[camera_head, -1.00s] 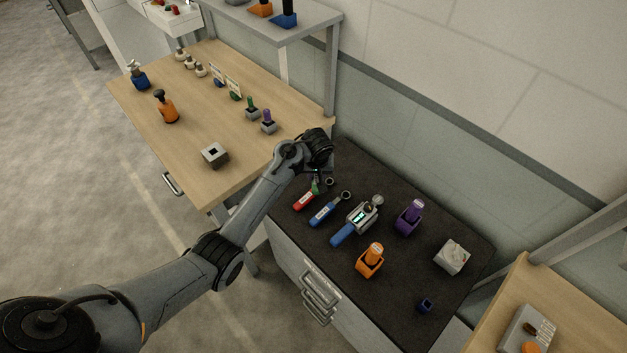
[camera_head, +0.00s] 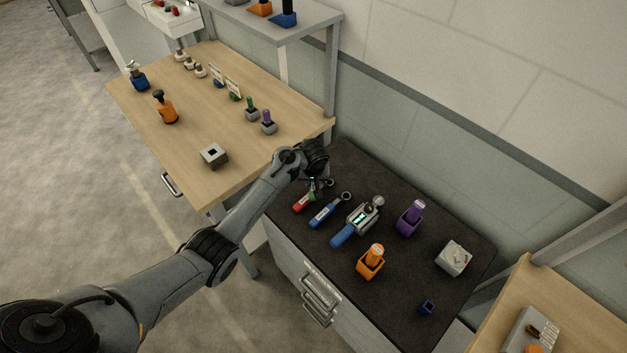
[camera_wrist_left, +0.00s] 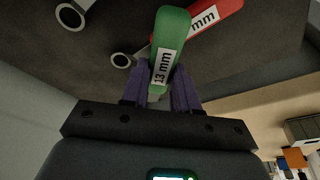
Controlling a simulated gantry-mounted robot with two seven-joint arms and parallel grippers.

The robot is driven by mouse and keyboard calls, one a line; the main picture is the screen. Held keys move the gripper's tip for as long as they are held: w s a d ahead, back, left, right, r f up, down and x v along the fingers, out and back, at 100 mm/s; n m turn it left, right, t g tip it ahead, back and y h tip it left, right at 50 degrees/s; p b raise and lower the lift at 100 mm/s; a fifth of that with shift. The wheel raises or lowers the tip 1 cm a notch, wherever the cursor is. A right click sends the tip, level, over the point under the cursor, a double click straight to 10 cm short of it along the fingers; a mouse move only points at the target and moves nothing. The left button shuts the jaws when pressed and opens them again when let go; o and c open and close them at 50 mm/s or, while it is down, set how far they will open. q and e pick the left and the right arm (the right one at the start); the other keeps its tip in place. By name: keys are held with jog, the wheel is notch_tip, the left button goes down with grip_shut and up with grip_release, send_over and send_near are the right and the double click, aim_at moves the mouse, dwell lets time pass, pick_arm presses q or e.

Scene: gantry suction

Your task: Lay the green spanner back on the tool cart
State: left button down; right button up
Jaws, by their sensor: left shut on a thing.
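My left gripper (camera_head: 318,186) is shut on the green spanner (camera_head: 313,191), over the far left end of the tool cart's dark top (camera_head: 395,297). In the left wrist view the green spanner's handle (camera_wrist_left: 170,40), labelled "13 mm", stands out between the purple fingers (camera_wrist_left: 160,92). The rest of the green spanner is hidden by the gripper. I cannot tell whether it touches the cart top. The red spanner (camera_head: 301,203) lies right beside it and also shows in the left wrist view (camera_wrist_left: 222,14). My right gripper is not in view.
A blue spanner (camera_head: 322,215) and a blue-handled tool with a display (camera_head: 356,222) lie to the right. Orange (camera_head: 370,265) and purple (camera_head: 408,221) holders, a whitish block (camera_head: 453,258) and a small blue cup (camera_head: 427,307) stand farther right. A wooden bench (camera_head: 235,180) adjoins on the left.

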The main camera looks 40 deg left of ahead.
pick_arm(q)
jog(key=shift+f, duration=0.45)
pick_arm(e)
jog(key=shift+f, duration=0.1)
pick_arm(q)
jog(key=c, duration=0.8)
grip_release()
jog(key=shift+c, duration=0.2)
jog(key=shift+r, duration=0.1)
jog(key=shift+r, duration=0.55)
jog(key=p+v, duration=0.3)
jog(key=v, duration=0.9)
jog(key=s+d+f+m, duration=0.2)
jog(key=s+d+f, duration=0.15)
jog(key=s, duration=0.35)
jog(key=s+d+f+m, duration=0.2)
jog(key=s+f+m, duration=0.15)
jog(key=s, duration=0.45)
jog(key=s+d+r+m+h, duration=0.1)
jog(key=s+d, duration=0.3)
jog(key=s, duration=0.4)
jog(key=s+d+r+m+t+h, duration=0.1)
jog(key=s+d+r+m, duration=0.1)
jog(key=s, duration=0.7)
jog(key=shift+d+r+m, duration=0.2)
jog(key=shift+d+m, duration=0.25)
jog(key=shift+d, duration=0.75)
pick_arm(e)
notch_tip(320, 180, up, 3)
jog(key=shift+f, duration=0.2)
